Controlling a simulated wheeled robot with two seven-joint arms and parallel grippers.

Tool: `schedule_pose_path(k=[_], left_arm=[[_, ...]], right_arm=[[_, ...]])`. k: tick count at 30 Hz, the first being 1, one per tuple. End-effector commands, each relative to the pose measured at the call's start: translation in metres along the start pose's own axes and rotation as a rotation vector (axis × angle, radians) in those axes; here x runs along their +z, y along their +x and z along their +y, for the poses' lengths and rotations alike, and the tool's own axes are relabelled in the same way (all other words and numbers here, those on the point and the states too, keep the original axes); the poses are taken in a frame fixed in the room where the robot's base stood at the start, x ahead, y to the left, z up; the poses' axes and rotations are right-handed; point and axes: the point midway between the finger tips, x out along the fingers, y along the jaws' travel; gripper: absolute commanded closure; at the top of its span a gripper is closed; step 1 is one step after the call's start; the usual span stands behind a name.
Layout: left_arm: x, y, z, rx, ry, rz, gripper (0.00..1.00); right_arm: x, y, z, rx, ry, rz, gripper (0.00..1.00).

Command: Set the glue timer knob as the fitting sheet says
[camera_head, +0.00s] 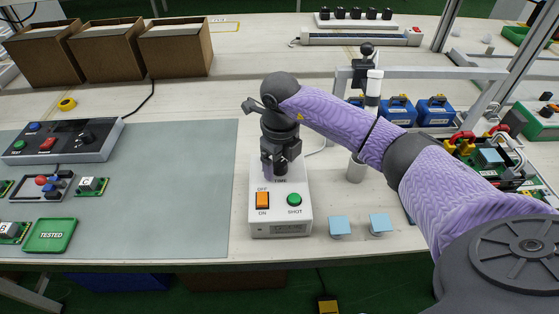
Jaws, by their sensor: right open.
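The glue timer (261,222) is a white box at the front middle of the bench. It has an orange OFF/ON switch (263,200), a green SHOT button (294,200) and a small display (290,228) too small to read. The word TIME shows near its back edge. My right gripper (274,168) points down over the back of the box, open, right at the TIME label. It hides the knob, so I cannot tell the knob's setting or whether the fingers touch it. I cannot make out a fitting sheet. My left gripper is not in view.
A grey mat (185,180) with a test box (62,140), small boards and a green TESTED tray (50,236) lies left. Two light-blue pads (340,225) sit right of the timer.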

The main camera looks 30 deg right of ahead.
Motion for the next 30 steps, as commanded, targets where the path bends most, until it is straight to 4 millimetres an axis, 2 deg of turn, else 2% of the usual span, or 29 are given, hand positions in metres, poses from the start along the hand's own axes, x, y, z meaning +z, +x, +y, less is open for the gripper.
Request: schedule_pose_path(k=[1, 12, 13, 23, 30], left_arm=[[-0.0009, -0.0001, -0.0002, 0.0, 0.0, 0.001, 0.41], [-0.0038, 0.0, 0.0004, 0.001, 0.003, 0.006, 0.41], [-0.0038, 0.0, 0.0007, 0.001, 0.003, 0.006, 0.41], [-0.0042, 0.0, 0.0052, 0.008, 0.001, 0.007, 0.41], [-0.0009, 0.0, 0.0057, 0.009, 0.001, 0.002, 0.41]], right_arm=[[0.0, -0.0003, 0.0001, 0.0, 0.0, 0.0, 0.18], [0.0, -0.0004, 0.0001, 0.0, 0.0, 0.0, 0.96], [0.0, -0.0004, 0.0001, 0.0, 0.0, 0.0, 1.0], [-0.0001, -0.0004, 0.0001, 0.001, -0.042, 0.001, 1.0], [0.0, -0.0007, -0.0004, 0.0, -0.194, 0.0, 1.0]])
